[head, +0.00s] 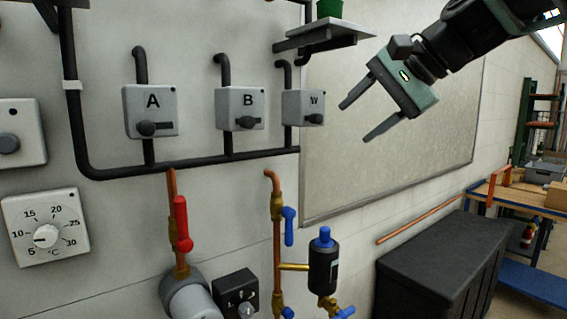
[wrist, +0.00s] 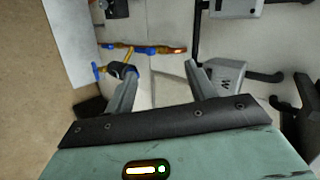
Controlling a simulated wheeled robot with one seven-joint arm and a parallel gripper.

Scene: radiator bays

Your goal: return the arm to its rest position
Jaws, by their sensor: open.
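My gripper (head: 355,121) is at the upper right of the head view, in front of a framed board on the wall. Its two grey fingers are spread apart and point left and down, with nothing between them. My dark arm runs from it to the top right corner. In the wrist view the gripper (wrist: 158,88) also shows open and empty. Past its fingers are the wall, pipes and the box marked W (wrist: 230,75). The gripper is to the right of box W in the head view and appears apart from it.
Boxes A (head: 140,103) and B (head: 238,100) sit on black pipes at the left. A small shelf (head: 330,37) with a green pot (head: 329,9) is left of my gripper. Below are a red-handled valve (head: 182,225), a black cylinder (head: 323,268) and a dark chest (head: 440,262).

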